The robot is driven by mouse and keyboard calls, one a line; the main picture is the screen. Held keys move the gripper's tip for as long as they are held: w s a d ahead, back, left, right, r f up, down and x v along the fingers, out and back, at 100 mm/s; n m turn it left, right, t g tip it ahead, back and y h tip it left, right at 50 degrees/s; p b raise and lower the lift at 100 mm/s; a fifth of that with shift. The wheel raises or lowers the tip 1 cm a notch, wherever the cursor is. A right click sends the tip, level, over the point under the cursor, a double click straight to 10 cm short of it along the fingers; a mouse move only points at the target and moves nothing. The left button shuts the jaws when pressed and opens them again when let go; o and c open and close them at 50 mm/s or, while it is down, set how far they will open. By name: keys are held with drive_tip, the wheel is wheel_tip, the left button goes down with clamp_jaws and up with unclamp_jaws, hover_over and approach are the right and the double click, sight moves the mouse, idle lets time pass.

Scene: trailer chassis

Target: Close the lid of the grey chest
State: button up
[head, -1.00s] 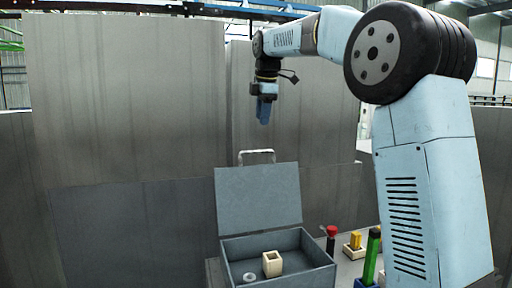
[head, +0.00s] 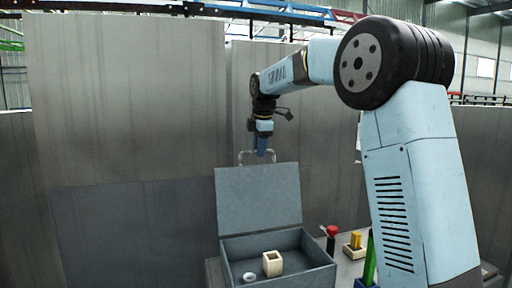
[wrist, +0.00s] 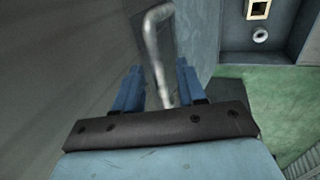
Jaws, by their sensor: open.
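The grey chest (head: 280,248) stands open, with its lid (head: 258,198) raised nearly upright at the back. A metal handle (head: 243,155) sticks up from the lid's top edge. In the wrist view the handle (wrist: 155,50) runs down between the two blue fingers. My gripper (head: 262,153) is open and points down at the handle, at the top of the lid. In the wrist view my gripper (wrist: 158,85) has a finger on each side of the handle, with gaps showing. Whether a finger touches it, I cannot tell.
Inside the chest are a cream hollow block (head: 272,264) and a white ring (head: 249,277). To its right stand a red-topped post (head: 331,238), a yellow block (head: 355,241) and a green post (head: 369,262). Tall grey panels (head: 130,110) rise behind.

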drive_tip(key=shift+c, duration=0.3)
clamp_jaws()
